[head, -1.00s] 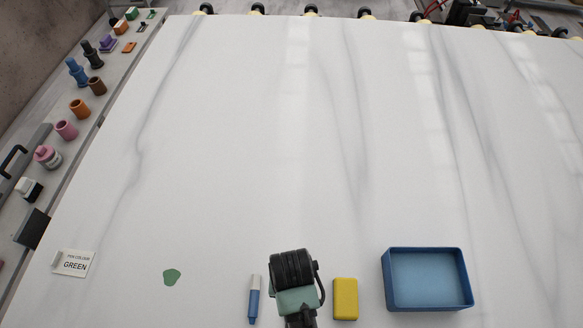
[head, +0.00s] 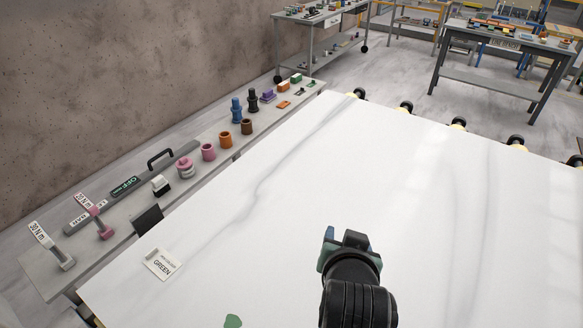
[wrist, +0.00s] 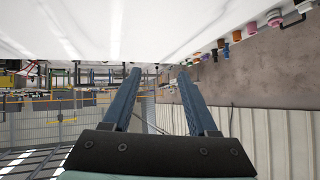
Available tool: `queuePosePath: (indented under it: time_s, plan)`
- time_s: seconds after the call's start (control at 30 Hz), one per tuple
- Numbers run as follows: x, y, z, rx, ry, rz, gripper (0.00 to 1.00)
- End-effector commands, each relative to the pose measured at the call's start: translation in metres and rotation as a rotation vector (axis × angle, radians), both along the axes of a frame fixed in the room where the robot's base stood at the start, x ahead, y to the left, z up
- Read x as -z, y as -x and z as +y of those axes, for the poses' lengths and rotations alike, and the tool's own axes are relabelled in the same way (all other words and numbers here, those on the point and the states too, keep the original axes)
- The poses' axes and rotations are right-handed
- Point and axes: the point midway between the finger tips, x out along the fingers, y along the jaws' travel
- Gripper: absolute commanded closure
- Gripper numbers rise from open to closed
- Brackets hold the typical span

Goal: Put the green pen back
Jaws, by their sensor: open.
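No green pen can be made out in either view now. A white card (head: 163,264) reading "GREEN" lies on the white slab (head: 290,220) near its left edge. A green patch (head: 233,321) lies on the slab at the bottom of the head view. My gripper (head: 348,240) is above the slab, right of the card, seen from behind. In the wrist view its two blue-grey fingers (wrist: 158,78) are apart with nothing between them. The wrist picture is upside down, with the slab along its top.
A grey side ledge (head: 120,225) runs along the slab's left, below a concrete wall. It holds pink, orange and brown cups, blue and black pieces, and a bar with a black handle (head: 160,156). Benches (head: 510,55) stand farther back. The slab's middle is clear.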

Motion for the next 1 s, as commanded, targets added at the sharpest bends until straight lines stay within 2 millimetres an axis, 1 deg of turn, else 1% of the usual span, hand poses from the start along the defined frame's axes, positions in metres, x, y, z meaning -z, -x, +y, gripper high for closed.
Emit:
queuePosePath:
  time_s: [0.03,0.07,0.1,0.17,0.2,0.27,0.3,0.37,0.4,0.43,0.5,0.6,0.63,0.73,1.0]
  plan:
    - [-0.054,-0.018,0.009,-0.032,0.042,-0.148,0.41]
    - [-0.084,-0.025,0.013,-0.047,0.066,-0.230,0.41]
    - [-0.124,-0.031,0.021,-0.067,0.094,-0.339,0.41]
    - [-0.185,-0.033,0.032,-0.093,0.139,-0.505,0.41]
    - [-0.225,-0.029,0.041,-0.108,0.166,-0.615,0.41]
    - [-0.282,-0.017,0.053,-0.126,0.205,-0.778,0.41]
    - [-0.317,-0.006,0.061,-0.135,0.226,-0.882,0.41]
    - [-0.364,0.015,0.072,-0.144,0.257,-1.025,0.41]
    - [-0.390,0.031,0.078,-0.147,0.273,-1.111,0.41]
    - [-0.407,0.042,0.082,-0.148,0.285,-1.169,0.41]
    - [-0.437,0.066,0.089,-0.149,0.304,-1.280,0.41]
    - [-0.463,0.090,0.094,-0.146,0.322,-1.380,0.41]
    - [-0.467,0.094,0.095,-0.145,0.325,-1.398,0.41]
    - [-0.473,0.101,0.097,-0.143,0.329,-1.426,0.41]
    - [-0.472,0.100,0.096,-0.143,0.328,-1.423,0.41]
